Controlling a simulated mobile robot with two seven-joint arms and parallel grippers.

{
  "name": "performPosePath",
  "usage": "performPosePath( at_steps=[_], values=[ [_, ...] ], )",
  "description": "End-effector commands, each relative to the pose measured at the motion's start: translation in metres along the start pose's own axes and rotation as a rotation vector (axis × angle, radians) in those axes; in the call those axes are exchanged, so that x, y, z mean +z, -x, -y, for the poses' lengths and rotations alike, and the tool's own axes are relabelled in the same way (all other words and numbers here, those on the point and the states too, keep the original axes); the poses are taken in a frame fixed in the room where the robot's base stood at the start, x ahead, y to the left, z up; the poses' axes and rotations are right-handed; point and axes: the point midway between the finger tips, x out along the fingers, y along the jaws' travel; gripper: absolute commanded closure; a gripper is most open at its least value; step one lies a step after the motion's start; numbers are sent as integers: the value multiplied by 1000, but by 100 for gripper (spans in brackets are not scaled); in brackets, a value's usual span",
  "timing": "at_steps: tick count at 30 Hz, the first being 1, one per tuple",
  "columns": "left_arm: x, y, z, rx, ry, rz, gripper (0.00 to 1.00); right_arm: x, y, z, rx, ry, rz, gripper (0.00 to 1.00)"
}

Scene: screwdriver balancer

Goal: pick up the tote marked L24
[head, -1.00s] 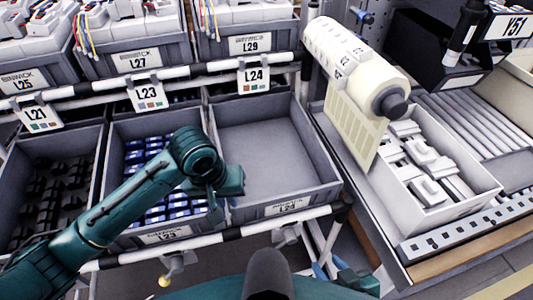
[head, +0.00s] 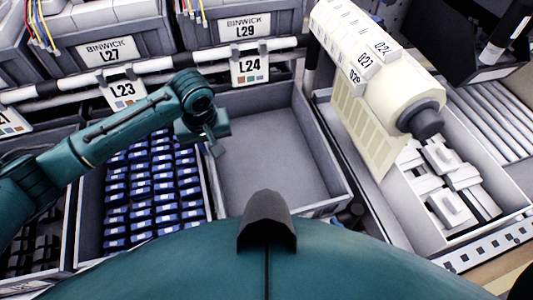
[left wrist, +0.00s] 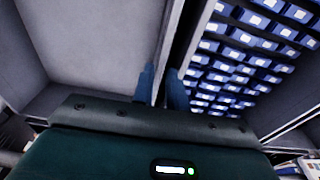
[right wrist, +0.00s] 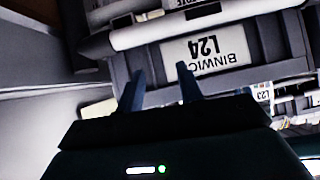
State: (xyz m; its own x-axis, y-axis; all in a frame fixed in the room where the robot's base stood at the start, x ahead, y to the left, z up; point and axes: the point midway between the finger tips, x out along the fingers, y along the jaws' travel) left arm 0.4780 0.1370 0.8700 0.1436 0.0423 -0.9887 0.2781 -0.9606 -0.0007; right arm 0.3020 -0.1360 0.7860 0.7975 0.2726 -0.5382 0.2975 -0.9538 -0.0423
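The tote marked L24 (head: 265,145) is a grey, empty, open bin in the lower rack, below the L24 tag (head: 250,70). My left gripper (head: 216,146) is at the tote's left wall, about midway along it. In the left wrist view, the fingers (left wrist: 160,88) sit close together on either side of the tote wall's rim (left wrist: 172,45) and appear closed on it. In the right wrist view, my right gripper (right wrist: 160,88) has its fingers apart and empty, near the upside-down L24 label on the tote's front (right wrist: 245,57). My right gripper is hidden in the head view.
The L23 tote with several blue items (head: 150,190) is close along the left wall. A cream label roll (head: 370,90) and a white box of parts (head: 470,225) stand at right.

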Motion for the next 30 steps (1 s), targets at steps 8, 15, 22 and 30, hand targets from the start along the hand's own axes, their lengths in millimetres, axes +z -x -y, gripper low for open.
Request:
performPosePath(
  at_steps=[8, 15, 22, 30],
  values=[
    [0, -27, 0, 1, -2, -1, 85, -4, 0, 1, -3, 0, -11, 64],
    [4, -60, 2, -1, -2, 0, 85, -6, -1, 1, -3, 2, -16, 64],
    [3, -77, 1, 2, -3, -2, 85, -5, -2, 0, -4, 6, -17, 64],
    [3, -77, 1, 2, -3, -2, 93, -4, -2, 0, -5, 7, -15, 64]
  ],
)
